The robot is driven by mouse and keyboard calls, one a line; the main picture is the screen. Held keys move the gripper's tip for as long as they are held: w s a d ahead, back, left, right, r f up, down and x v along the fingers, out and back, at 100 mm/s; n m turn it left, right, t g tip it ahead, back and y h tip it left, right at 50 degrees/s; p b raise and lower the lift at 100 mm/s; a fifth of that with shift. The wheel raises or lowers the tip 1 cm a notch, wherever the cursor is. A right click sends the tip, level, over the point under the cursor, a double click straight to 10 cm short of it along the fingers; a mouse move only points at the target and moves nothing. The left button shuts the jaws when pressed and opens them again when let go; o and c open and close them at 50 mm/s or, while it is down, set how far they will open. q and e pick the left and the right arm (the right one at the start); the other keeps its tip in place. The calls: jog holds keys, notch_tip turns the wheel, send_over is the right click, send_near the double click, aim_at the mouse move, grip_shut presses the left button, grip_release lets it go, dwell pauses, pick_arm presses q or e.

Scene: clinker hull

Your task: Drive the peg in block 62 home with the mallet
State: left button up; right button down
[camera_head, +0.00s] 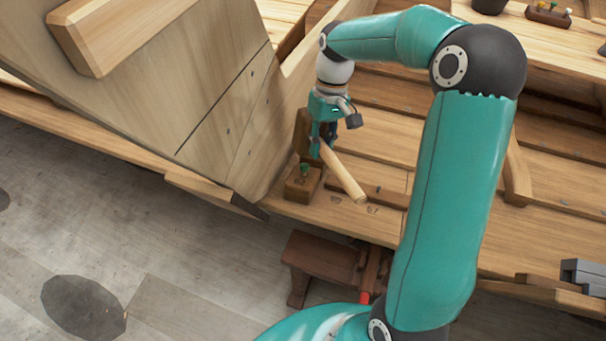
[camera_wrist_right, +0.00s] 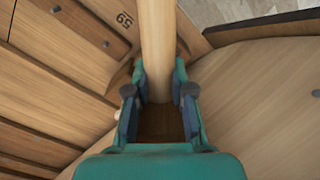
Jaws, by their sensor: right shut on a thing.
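The mallet has a pale round handle (camera_head: 345,176) and a dark brown wooden head (camera_head: 302,130). My right gripper (camera_head: 321,145) is shut on the mallet, with the handle slanting down to the right. A small brown block (camera_head: 302,187) with a green-topped peg (camera_head: 304,168) stands on the plank just below the mallet head. The head looks above and behind the peg; I cannot tell the gap. No number is readable on the block. My left gripper is not in view.
The tall plank wall of the hull (camera_head: 215,100) rises close left of the block. Marked planks (camera_head: 400,180) extend right. A reddish-brown stool (camera_head: 318,255) stands below the front edge. Small pegs in a rack (camera_head: 548,13) sit at the far upper right.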

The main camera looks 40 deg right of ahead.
jog(key=v, duration=0.6)
jog(key=shift+w+r, duration=0.15)
jog(key=shift+r, duration=0.1)
jog(key=shift+s+a+r, duration=0.1)
jog(key=shift+s+r, duration=0.05)
jog(key=shift+s, duration=0.15)
jog(key=f+g+p, duration=0.1)
jog(key=p, duration=0.2)
jog(key=shift+w, duration=0.25)
jog(key=shift+a+f+g+p, duration=0.1)
jog(key=shift+f+g+p, duration=0.2)
jog(key=shift+f+p, duration=0.15)
jog(key=shift+f, duration=0.2)
